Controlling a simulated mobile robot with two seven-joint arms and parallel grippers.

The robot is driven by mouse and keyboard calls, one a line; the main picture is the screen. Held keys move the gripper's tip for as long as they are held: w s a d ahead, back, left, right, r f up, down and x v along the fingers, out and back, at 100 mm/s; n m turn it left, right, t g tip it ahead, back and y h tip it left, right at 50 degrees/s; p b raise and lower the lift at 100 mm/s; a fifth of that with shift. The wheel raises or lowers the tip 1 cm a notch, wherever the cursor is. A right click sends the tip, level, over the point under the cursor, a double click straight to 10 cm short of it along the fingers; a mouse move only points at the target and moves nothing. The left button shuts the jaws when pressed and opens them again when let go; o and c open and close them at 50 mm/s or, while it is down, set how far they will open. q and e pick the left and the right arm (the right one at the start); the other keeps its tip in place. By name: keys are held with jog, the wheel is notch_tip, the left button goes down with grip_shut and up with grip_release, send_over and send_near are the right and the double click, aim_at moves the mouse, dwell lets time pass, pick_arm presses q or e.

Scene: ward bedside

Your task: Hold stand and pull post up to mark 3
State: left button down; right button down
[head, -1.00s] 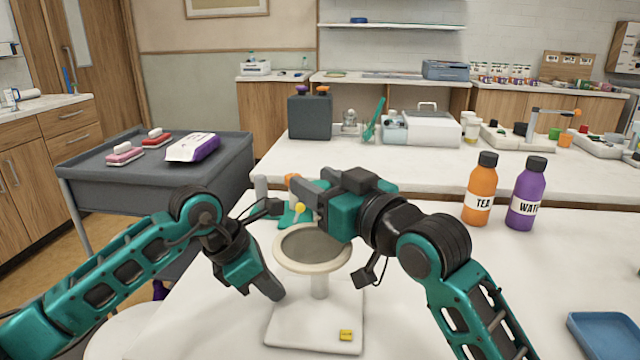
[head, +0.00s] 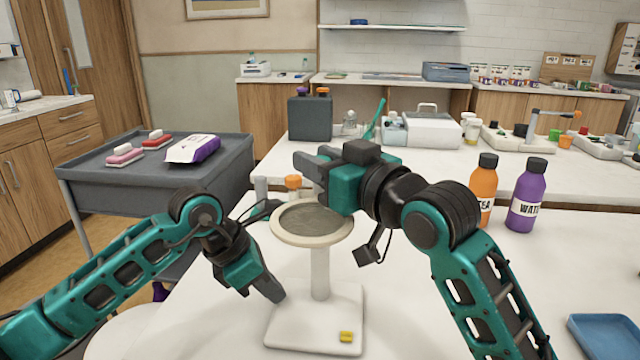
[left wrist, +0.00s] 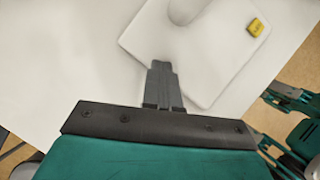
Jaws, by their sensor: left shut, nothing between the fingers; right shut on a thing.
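The stand has a white square base (head: 300,332) with a yellow tag (head: 346,337), an upright pale post (head: 320,272), and a round cream-rimmed top (head: 284,238) with a grey face. In the left wrist view the shut fingers (left wrist: 160,75) overlap the edge of the base (left wrist: 205,75); touching cannot be told. No marks are readable on the post.
An orange tea bottle (head: 484,178) and a purple water bottle (head: 527,195) stand at the right, the tea bottle partly behind my right arm. A blue tray (head: 603,332) lies front right. An orange-capped item (head: 293,181) is behind the top. A grey cart (head: 95,172) stands left.

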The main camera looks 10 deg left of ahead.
pick_arm(q)
jog(key=shift+s+f, duration=0.1)
jog(key=shift+f, duration=0.3)
pick_arm(e)
notch_tip(320, 180, up, 6)
jog(key=shift+r, duration=0.1)
pick_arm(q)
jog(key=shift+a, duration=0.1)
pick_arm(e)
jog(key=c, duration=0.8)
grip_release()
jog(key=shift+d, duration=0.1)
jog(key=shift+f, duration=0.2)
jog(key=shift+s+d+f, duration=0.1)
jog(key=shift+s, duration=0.05)
jog(key=v, duration=1.1)
jog(key=shift+s+d, duration=0.25)
pick_arm(q)
jog(key=shift+r, duration=0.15)
pick_arm(e)
jog(key=shift+r, duration=0.25)
